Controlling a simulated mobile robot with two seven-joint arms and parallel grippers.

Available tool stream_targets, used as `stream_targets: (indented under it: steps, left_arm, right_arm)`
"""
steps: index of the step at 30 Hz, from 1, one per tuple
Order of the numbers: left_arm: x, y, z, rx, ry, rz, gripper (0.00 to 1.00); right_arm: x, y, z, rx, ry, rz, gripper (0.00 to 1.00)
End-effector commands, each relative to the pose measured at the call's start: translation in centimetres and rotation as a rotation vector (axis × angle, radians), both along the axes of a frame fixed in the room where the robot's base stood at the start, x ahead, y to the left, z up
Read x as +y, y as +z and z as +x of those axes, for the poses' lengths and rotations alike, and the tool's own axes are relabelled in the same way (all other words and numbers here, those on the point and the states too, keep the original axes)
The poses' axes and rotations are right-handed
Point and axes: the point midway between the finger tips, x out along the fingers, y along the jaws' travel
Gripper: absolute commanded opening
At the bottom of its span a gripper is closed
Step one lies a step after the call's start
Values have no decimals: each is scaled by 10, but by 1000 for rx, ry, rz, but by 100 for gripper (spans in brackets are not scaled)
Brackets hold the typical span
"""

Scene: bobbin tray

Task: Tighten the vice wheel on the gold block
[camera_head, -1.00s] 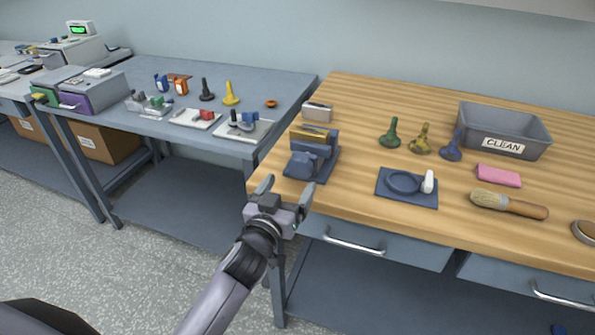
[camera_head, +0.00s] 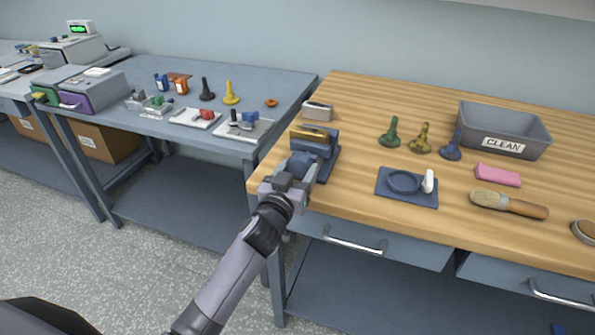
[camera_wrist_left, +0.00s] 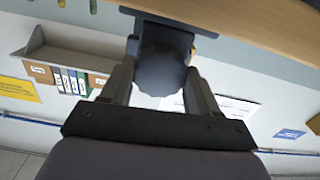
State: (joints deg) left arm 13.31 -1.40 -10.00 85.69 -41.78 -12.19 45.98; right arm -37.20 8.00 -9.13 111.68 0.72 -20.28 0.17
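The blue-grey vice (camera_head: 327,160) stands at the left front corner of the wooden bench. The gold block (camera_head: 312,132) sits between its jaws. The round vice wheel (camera_head: 302,164) faces the bench's front edge and is partly covered by my left gripper (camera_head: 298,170). In the left wrist view the wheel (camera_wrist_left: 160,74) is between the two fingers of my left gripper (camera_wrist_left: 161,80), which stand apart on either side of it. I see no clear grip on the wheel; any gaps are very small. My right gripper is not in view.
On the bench are a light block (camera_head: 317,111), green, olive and blue pieces, a blue mat (camera_head: 392,199) with a ring, a pink block (camera_head: 498,175), a brush (camera_head: 508,204) and a grey CLEAN bin (camera_head: 530,150). A drawer handle (camera_head: 352,246) is below the front edge.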

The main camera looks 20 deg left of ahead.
Motion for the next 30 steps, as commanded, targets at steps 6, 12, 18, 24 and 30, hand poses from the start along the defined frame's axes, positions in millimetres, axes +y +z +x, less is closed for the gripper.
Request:
stream_targets:
  steps: [6,12,18,24,30]
  left_arm:
    - [0,0,0,0,0,2,30]
    - [0,0,0,0,0,42,30]
    - [0,-1,0,-4,0,154,30]
    - [0,-1,0,-10,0,328,30]
    - [0,-1,0,-16,0,520,30]
  right_arm:
    - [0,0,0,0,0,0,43]
    - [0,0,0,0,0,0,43]
    - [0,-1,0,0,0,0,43]
    - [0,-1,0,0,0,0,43]
    - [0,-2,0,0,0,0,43]
